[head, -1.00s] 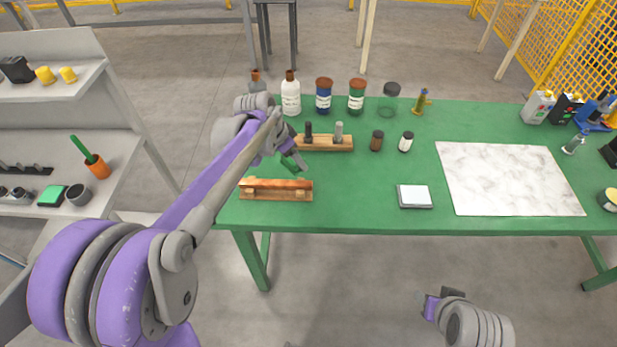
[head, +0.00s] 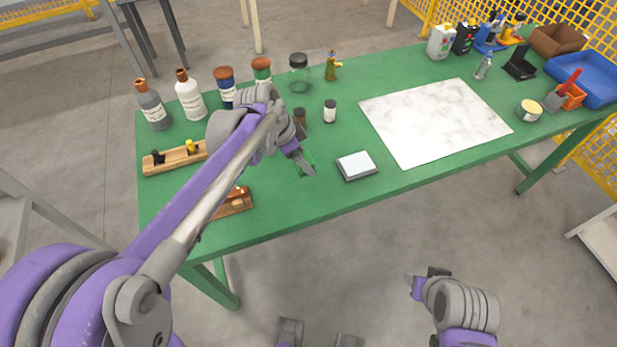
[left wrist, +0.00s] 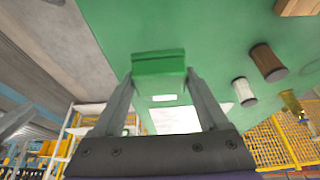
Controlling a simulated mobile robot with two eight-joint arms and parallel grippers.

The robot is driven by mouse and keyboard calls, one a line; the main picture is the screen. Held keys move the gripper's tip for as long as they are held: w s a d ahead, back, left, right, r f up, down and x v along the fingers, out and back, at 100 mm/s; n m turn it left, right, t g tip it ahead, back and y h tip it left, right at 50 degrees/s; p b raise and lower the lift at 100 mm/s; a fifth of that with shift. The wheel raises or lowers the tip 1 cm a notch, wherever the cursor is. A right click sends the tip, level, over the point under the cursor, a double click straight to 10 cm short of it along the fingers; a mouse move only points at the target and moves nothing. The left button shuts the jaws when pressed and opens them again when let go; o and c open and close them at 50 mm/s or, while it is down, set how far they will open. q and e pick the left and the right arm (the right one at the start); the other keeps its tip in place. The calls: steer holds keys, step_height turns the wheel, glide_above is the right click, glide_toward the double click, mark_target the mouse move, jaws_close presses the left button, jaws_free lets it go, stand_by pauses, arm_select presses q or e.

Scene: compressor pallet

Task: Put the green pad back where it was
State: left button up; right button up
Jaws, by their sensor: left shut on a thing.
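My left gripper (head: 303,164) is shut on the green pad (head: 308,158), over the green table. In the left wrist view the pad (left wrist: 158,64) is a flat green block gripped between the two finger ends (left wrist: 160,82). In the head view the fingers and the green table behind make most of it hard to see. I cannot tell its exact height above the table. My right gripper (head: 426,282) is in front of the table, low at the lower right; its fingers look apart and empty.
A white-topped block (head: 356,166) lies just right of my left gripper on the green table (head: 300,212). Small jars (head: 330,111), bottles (head: 190,95) and wooden racks (head: 174,158) stand around it. A marble sheet (head: 435,120) lies flat further right.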

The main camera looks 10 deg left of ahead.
mark_target(309, 182)
arm_select(q)
step_height(309, 182, down, 8)
steer(key=shift+r+b, duration=0.15)
steer(key=shift+b, duration=0.25)
steer(key=o, duration=1.2)
steer(key=shift+r, duration=0.1)
steer(key=p+v, duration=0.1)
steer(key=v, duration=1)
steer(key=s+f+n+t+y, duration=0.1)
steer(key=s+f+n, duration=0.1)
steer(key=s, duration=0.4)
steer(key=s+f+n+y, duration=0.1)
steer(key=s+f+n, duration=0.1)
steer(key=s+n, duration=0.3)
steer(key=s+a+f+n+t+y, duration=0.1)
steer(key=s+n, duration=0.3)
steer(key=s, duration=0.4)
steer(key=shift+s+a+f+t+y, duration=0.1)
steer(key=shift+f+t+y, duration=0.1)
steer(key=shift+f, duration=0.2)
steer(key=shift+s+f+t+y, duration=0.1)
steer(key=shift+s+f+y, duration=0.1)
steer(key=shift+f, duration=0.2)
